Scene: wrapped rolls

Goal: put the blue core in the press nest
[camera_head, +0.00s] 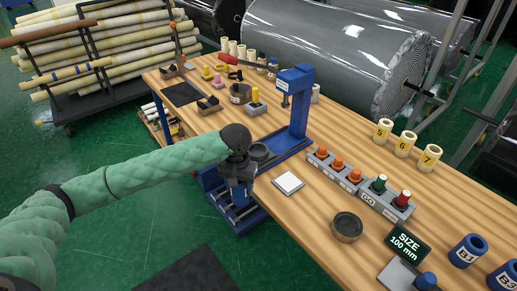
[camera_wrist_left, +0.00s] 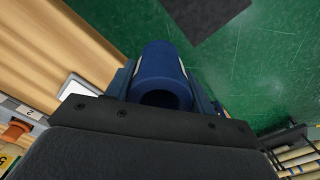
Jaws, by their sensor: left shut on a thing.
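My left gripper (camera_head: 238,188) is shut on a blue core, beside the near edge of the bench. In the left wrist view the blue core (camera_wrist_left: 160,65) sits between the fingers, its open end towards the camera. In the head view I cannot make the core out behind the gripper. The blue press (camera_head: 299,98) stands on the bench to the right of the gripper. A dark round cup (camera_head: 259,152), possibly the press nest, lies on the press base just right of the gripper. My right gripper is not in view.
Two blue cores, marked E1 (camera_head: 467,251) and E5 (camera_head: 504,278), stand at the right. A row of coloured buttons (camera_head: 362,182), a white pad (camera_head: 288,184), a dark bowl (camera_head: 346,227) and a size display (camera_head: 407,241) are on the bench. Cream cores (camera_head: 405,144) stand behind.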

